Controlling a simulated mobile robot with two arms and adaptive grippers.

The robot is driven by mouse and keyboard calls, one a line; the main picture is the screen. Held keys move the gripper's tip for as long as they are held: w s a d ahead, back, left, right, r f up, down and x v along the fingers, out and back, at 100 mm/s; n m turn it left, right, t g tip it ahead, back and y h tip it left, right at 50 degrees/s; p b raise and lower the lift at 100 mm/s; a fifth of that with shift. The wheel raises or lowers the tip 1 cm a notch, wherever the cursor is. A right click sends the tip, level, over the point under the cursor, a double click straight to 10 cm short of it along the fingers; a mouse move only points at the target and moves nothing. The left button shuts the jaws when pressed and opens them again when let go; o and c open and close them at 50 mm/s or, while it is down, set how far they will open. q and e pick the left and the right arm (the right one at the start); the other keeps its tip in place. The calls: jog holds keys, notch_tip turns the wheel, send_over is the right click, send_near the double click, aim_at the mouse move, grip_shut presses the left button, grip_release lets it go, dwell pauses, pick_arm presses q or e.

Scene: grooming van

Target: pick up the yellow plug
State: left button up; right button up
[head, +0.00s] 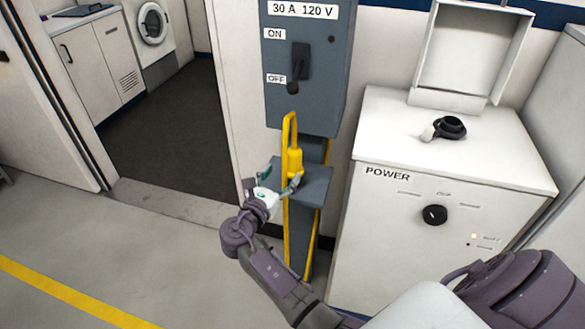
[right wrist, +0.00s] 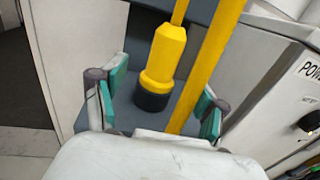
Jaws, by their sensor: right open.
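The yellow plug (head: 294,161) stands upright on a small grey shelf (head: 316,190) below the grey switch box. In the right wrist view the plug (right wrist: 165,52) has a black lower end (right wrist: 152,97) resting on the shelf. A yellow cable (head: 286,130) loops up from its top and hangs down past the shelf. My right gripper (head: 279,181) is open, with its green-padded fingers (right wrist: 160,92) on either side of the plug's line in the wrist view. A strand of cable also runs between them. I see no finger touching the plug. My left gripper is not in view.
The switch box (head: 309,112) with its dark lever (head: 298,66) is directly above. A white power cabinet (head: 455,160) stands close on the right, with a black-rimmed socket (head: 450,127) and raised lid (head: 470,50) on top. Floor (head: 120,240) on the left is clear.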

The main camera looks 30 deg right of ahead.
aim_at(291, 164)
jog(key=shift+w+d+f, duration=0.1)
jog(key=shift+w+d, duration=0.3)
jog(key=shift+d, duration=0.05)
jog(key=shift+w+d, duration=0.15)
jog(key=shift+d, duration=0.2)
jog(key=x, duration=0.1)
jog(key=b+x, duration=0.2)
jog(key=x, duration=0.1)
jog(key=shift+d+r, duration=0.25)
jog(key=shift+r, duration=0.05)
jog(key=shift+d, duration=0.35)
jog(key=shift+r, duration=0.15)
grip_shut()
notch_tip(291, 164, up, 11)
jog(key=shift+f+p, duration=0.15)
jog(key=shift+p, duration=0.75)
notch_tip(291, 164, up, 4)
jog(key=p, duration=0.5)
jog(key=shift+f, duration=0.1)
